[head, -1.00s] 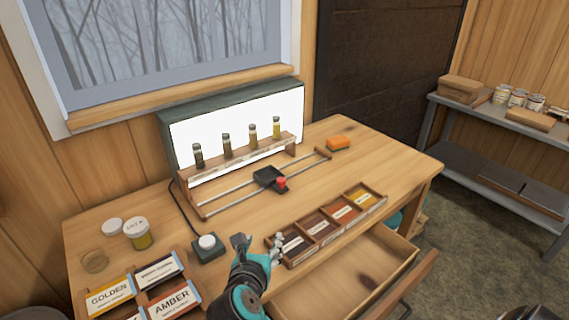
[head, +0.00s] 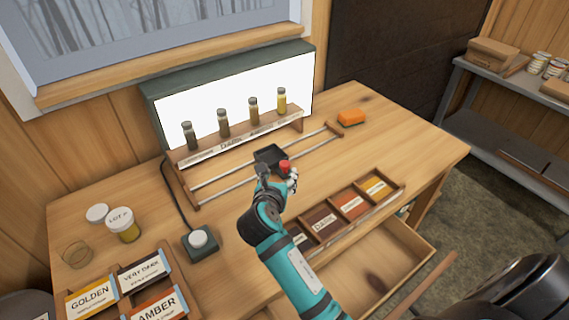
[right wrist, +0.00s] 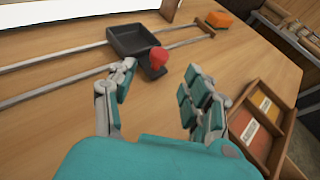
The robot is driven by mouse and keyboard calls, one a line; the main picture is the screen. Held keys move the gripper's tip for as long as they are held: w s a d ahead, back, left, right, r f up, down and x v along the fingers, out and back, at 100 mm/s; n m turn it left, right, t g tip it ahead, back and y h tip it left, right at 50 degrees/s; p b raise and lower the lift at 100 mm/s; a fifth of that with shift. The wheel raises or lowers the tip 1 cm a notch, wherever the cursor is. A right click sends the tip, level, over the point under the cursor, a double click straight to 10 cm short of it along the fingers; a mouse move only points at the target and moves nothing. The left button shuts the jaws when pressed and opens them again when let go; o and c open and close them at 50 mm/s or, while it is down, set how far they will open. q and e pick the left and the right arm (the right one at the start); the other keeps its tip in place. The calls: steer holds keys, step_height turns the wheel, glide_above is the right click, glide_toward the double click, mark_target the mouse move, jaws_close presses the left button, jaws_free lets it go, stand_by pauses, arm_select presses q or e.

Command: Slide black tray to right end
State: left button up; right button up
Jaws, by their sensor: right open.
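The black tray (head: 272,157) sits on two metal rails (head: 222,180), near the middle of their length, with a red knob (head: 285,166) on its front side. In the right wrist view the tray (right wrist: 132,40) and red knob (right wrist: 159,57) lie just beyond the fingers. My right gripper (head: 277,183) is open and empty, close in front of the knob, partly hiding the tray's front in the head view. In the right wrist view the gripper (right wrist: 158,88) has its fingers spread, with the knob ahead of the gap. My left gripper is not in view.
The rails' right end (head: 337,127) is clear; an orange block (head: 351,116) lies beyond it. A rack of several vials (head: 240,138) stands behind the rails. A compartment box (head: 345,206) lies at the front right, above an open drawer (head: 375,265). A switch box (head: 199,243) is at left.

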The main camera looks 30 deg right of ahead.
mark_target(284, 165)
steer(key=x, duration=0.8)
steer(key=shift+w+d, duration=0.15)
steer(key=shift+w, duration=0.05)
steer(key=shift+s, duration=0.1)
jaws_close()
